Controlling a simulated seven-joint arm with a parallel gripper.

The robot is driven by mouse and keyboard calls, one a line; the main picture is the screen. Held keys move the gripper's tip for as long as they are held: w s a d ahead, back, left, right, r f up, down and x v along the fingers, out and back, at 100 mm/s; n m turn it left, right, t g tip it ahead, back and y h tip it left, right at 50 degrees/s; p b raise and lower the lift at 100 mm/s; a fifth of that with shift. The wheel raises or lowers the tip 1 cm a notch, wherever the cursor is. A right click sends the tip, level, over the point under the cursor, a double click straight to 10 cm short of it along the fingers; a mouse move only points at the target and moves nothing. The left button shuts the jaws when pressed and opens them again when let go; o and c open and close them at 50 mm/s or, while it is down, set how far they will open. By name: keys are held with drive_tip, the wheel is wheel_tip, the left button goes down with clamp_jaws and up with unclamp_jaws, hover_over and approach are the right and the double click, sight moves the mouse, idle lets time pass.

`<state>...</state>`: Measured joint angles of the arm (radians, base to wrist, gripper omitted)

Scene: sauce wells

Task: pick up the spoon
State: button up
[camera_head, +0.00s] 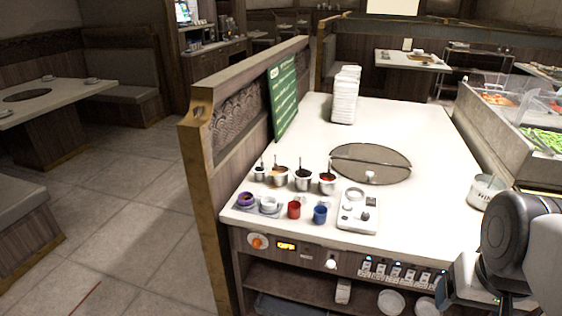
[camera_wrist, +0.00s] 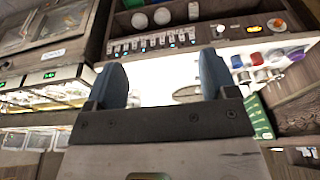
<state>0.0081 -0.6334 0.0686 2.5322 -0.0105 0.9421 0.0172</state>
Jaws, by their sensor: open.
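Several small metal sauce wells stand in a row on the white counter (camera_head: 420,140) in the head view, with dark thin handles rising from them. One handle stands in the dark-sauce well (camera_head: 304,180) and another in the red-sauce well (camera_head: 327,184). These may be spoons or ladles; I cannot make out which is the task's spoon. My gripper (camera_wrist: 162,82) is open and empty in the wrist view, its two blue-grey fingers wide apart. In the head view my arm is at the lower right, well away from the wells, and the fingers are not clear there.
Purple, white, red (camera_head: 293,209) and blue (camera_head: 320,214) cups and a white holder (camera_head: 358,212) line the counter's front. A round hot plate (camera_head: 352,152) lies behind. A white pot (camera_head: 487,192) stands near my arm. A green board (camera_head: 283,97) and wooden partition bound the left.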

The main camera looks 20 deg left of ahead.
drive_tip(key=shift+c, duration=0.2)
drive_tip(key=c, duration=0.6)
